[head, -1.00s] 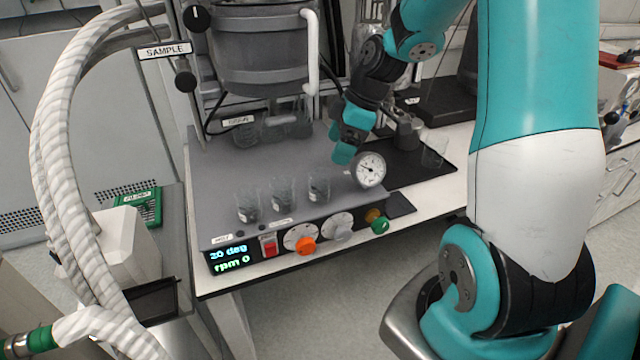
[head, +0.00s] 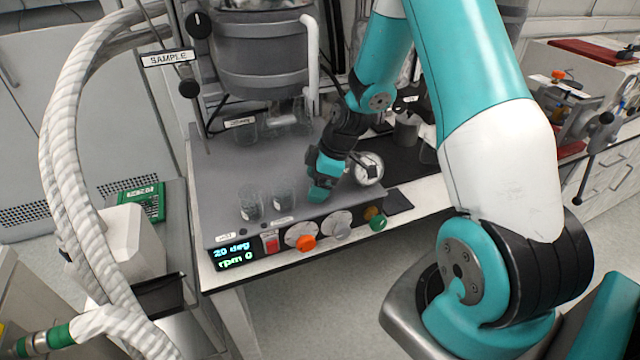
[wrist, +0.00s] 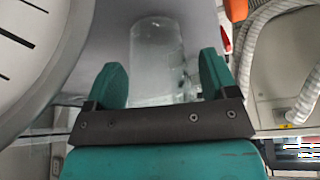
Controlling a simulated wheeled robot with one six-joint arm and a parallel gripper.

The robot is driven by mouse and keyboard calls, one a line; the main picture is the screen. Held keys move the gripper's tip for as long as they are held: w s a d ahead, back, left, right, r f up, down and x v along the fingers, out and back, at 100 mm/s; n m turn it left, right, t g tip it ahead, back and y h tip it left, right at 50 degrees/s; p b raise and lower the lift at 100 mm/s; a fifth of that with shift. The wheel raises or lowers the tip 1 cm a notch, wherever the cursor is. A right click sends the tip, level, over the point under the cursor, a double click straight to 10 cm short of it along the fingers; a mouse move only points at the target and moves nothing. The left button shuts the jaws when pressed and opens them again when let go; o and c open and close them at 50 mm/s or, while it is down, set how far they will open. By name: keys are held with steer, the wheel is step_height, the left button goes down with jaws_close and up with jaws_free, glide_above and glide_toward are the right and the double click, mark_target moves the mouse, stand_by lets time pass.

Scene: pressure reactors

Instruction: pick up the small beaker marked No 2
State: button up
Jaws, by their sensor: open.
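In the head view two small clear beakers stand in a row on the grey top of the stirrer unit (head: 215,185), the left one (head: 251,205) and the middle one (head: 284,194). The right end of the row is hidden behind my gripper (head: 318,192). In the wrist view a clear beaker (wrist: 157,62) stands between my gripper's teal fingers (wrist: 163,78), which are open with one on each side. Visible gaps remain at the finger tips. I cannot read a number on any beaker.
A round dial gauge (head: 368,168) is close to the right of my gripper and looms large in the wrist view (wrist: 30,50). Knobs and a red switch (head: 271,243) line the unit's front. A reactor vessel (head: 262,60) stands behind. A ribbed hose (head: 62,150) hangs at left.

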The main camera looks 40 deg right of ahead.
steer(key=c, duration=1)
steer(key=shift+r, duration=0.15)
